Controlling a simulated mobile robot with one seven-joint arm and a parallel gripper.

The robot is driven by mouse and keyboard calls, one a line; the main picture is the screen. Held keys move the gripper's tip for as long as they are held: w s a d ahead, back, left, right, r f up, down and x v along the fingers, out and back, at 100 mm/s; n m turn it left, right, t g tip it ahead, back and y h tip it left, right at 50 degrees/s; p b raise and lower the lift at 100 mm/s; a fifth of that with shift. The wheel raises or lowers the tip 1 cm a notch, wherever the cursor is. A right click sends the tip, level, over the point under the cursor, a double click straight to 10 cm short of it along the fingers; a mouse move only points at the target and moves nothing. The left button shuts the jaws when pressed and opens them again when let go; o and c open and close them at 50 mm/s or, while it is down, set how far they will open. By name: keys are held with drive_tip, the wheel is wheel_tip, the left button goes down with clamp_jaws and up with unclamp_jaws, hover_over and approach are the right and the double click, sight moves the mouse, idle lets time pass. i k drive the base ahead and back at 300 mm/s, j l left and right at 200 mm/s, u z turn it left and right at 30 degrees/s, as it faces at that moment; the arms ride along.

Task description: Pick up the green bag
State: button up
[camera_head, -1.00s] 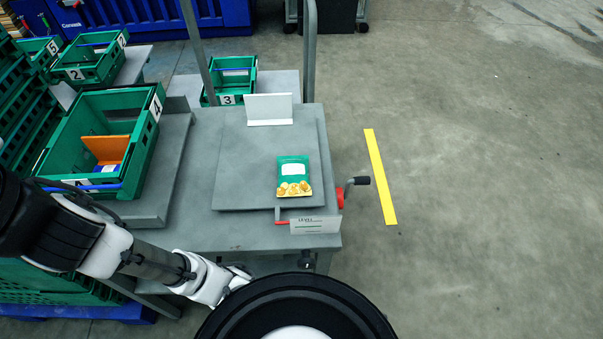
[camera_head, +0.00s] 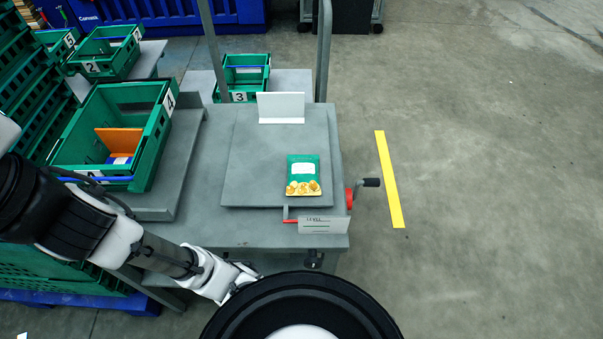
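The green bag (camera_head: 303,172) lies flat on the grey raised plate (camera_head: 255,165) of the table, near the plate's front right corner. It is green on top with a white label and has yellow-orange food pictures along its lower edge. My arm comes in from the left and reaches along the table's front edge. The end of my arm shows at the lower middle, below and left of the bag and well apart from it. My gripper's fingers are hidden behind the round black part of my body, so its opening does not show.
A white upright card (camera_head: 281,107) stands behind the bag. A white sign (camera_head: 323,225) and a red crank with a black handle (camera_head: 368,183) are at the front right. Green crate 4 (camera_head: 158,140) holds an orange and blue item at left. Crate 3 (camera_head: 245,72) stands behind.

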sight(303, 176)
drive_tip(key=u, duration=0.4)
drive_tip(key=l+u, duration=0.15)
drive_tip(key=u, duration=0.25)
drive_tip(key=l+u, duration=0.1)
drive_tip(key=u, duration=0.35)
drive_tip(key=l+u, duration=0.1)
drive_tip(key=u, duration=0.3)
drive_tip(key=k+l+u, duration=0.1)
drive_tip(key=l+u, duration=0.3)
drive_tip(key=k+l+u, duration=0.15)
drive_tip(key=l+u, duration=0.25)
drive_tip(key=k+l+u, duration=0.4)
drive_tip(key=k+l, duration=0.15)
drive_tip(key=l, duration=0.15)
drive_tip(key=k+l+u, duration=0.1)
drive_tip(key=k+l, duration=0.75)
drive_tip(key=l, duration=0.1)
